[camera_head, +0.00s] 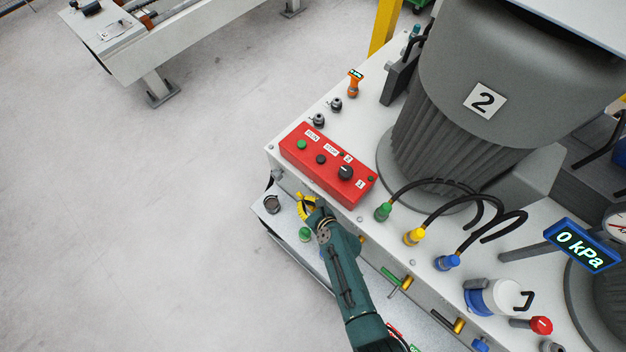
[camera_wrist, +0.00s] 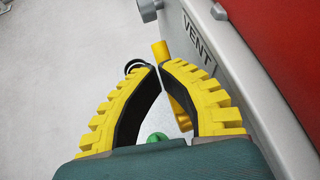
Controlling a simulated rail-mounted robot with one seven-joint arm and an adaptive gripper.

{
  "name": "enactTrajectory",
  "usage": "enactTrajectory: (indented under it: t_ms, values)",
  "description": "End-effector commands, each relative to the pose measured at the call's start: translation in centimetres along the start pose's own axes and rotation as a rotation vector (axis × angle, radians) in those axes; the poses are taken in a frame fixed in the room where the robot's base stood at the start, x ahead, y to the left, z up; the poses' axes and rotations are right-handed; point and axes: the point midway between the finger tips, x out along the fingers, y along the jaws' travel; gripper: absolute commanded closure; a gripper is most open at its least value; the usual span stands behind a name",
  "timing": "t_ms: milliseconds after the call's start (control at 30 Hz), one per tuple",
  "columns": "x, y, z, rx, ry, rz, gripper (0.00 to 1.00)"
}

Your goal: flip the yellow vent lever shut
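The yellow vent lever (camera_wrist: 159,51) shows in the wrist view beside the VENT label (camera_wrist: 198,42) on the pale panel wall. Its upper end shows just past my fingertips, and a lower yellow part shows between the fingers, with the right finger covering the stretch between. My gripper (camera_wrist: 159,70) has yellow ribbed fingers with black pads; the tips nearly meet, with nothing seen clamped between them. I cannot tell whether the right finger touches the lever. In the head view my gripper (camera_head: 306,206) is at the front wall of the machine, and I cannot make out the lever separately.
A red control box (camera_head: 327,165) sits on the machine top above my gripper. A green knob (camera_head: 305,234) and a dark ring-shaped part (camera_head: 271,204) are close by on the lower ledge. Valves and hoses line the right side. Open floor (camera_head: 130,220) is at left.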

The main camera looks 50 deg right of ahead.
Motion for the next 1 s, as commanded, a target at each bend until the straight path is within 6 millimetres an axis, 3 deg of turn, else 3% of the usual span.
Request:
enactTrajectory:
  t_ms: [1000]
  values:
    - [2.0,0.5,-1.4,0.001,0.000,0.001,1.00]
